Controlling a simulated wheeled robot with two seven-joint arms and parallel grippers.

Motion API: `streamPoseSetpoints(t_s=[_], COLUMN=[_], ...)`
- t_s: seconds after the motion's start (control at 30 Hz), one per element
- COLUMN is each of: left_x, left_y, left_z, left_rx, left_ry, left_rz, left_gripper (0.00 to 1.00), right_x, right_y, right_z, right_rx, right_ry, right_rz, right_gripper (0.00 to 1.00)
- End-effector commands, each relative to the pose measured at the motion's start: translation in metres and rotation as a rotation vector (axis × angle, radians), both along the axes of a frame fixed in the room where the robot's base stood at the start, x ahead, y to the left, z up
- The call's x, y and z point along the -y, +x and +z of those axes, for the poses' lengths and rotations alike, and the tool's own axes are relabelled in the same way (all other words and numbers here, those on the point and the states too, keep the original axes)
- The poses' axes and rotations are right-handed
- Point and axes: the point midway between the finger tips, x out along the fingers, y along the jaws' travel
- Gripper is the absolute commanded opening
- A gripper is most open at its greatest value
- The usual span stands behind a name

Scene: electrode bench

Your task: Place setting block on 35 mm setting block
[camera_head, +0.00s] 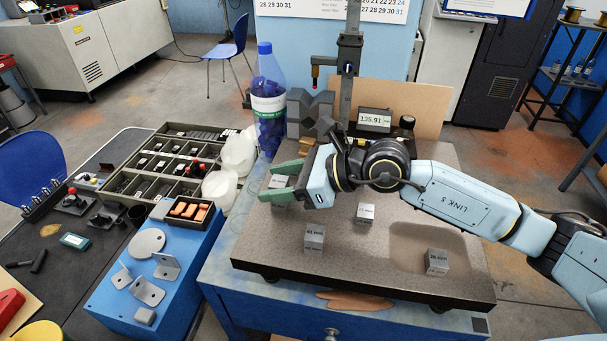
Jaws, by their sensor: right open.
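My right gripper (269,183) has green fingers and is open over the left back part of the dark speckled plate (392,240). A grey block (278,181) shows between its fingers; whether they touch it I cannot tell. Three more grey labelled blocks are on the plate: a larger one at front centre (314,237), a small one near the middle (365,212) and one at front right (437,261). The labels are too small to read surely, so I cannot tell which is the 35 mm block. My left gripper is out of view.
A height gauge (349,55) with a display (374,120) and grey V-blocks (309,110) stand at the plate's back. A blue bottle (268,95), a compartment tray (165,165) and a blue box with metal brackets (120,310) are left.

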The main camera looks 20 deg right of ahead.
Motion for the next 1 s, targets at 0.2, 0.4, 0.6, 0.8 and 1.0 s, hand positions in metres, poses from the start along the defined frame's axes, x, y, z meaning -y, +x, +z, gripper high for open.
streamPoseSetpoints(t_s=[0.2,0.4,0.6,0.8,1.0], left_x=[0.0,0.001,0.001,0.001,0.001], left_y=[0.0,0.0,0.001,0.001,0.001], left_z=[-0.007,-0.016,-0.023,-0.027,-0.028], left_rx=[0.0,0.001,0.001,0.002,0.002], left_ry=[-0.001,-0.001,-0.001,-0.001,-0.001], left_rz=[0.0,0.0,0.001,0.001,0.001], left_gripper=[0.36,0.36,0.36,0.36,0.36], right_x=[0.028,0.056,0.077,0.088,0.09], right_y=[-0.019,-0.038,-0.053,-0.061,-0.063], right_z=[0.011,0.024,0.035,0.042,0.046], right_rx=[0.001,-0.001,-0.002,-0.001,0.001], right_ry=[-0.007,-0.007,-0.005,-0.003,-0.001], right_rz=[-0.001,-0.002,-0.002,-0.001,0.0], right_gripper=[0.53,0.53,0.53,0.53,0.53])
